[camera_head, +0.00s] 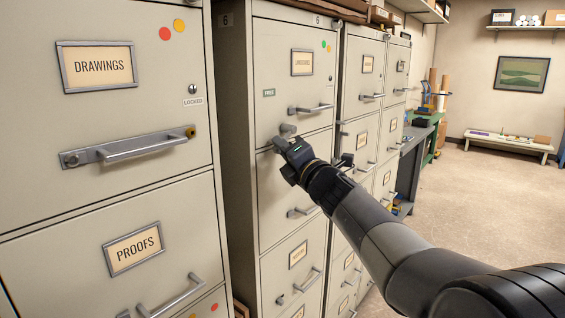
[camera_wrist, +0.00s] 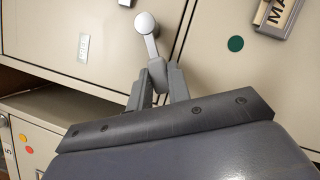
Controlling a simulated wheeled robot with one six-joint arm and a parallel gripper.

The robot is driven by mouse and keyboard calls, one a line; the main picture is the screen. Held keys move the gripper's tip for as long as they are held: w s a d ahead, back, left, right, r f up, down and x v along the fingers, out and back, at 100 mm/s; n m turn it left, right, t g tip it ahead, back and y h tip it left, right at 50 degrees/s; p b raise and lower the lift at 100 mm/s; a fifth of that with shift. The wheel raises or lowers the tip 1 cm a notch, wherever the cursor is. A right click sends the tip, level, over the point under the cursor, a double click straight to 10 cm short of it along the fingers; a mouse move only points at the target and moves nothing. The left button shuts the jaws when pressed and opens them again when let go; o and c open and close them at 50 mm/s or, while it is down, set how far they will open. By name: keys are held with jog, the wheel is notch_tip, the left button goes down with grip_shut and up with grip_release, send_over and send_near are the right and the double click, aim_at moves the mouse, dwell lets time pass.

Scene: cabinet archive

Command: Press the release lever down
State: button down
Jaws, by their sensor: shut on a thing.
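The release lever (camera_head: 288,128) is a small grey lever with a round pivot end. The lever's tip is partly hidden by the fingers.
The top drawer's bar handle (camera_head: 311,109) is right of the lever. A closer cabinet with a "DRAWINGS" drawer (camera_head: 103,66) and a "LOCKED" tag stands at left. More cabinets (camera_head: 366,90) stand at right. The floor (camera_head: 480,190) at right is clear.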

jog(key=shift+w+d+f+n+b, duration=0.1)
jog(key=shift+f+n+b, duration=0.1)
jog(key=shift+n+b, duration=0.35)
jog(key=c, duration=1.3)
grip_release()
jog(key=b+v, duration=0.1)
jog(key=v, duration=0.9)
jog(key=shift+s+d+f, duration=0.1)
jog(key=shift+s+d, duration=0.15)
jog(key=shift+s, duration=0.05)
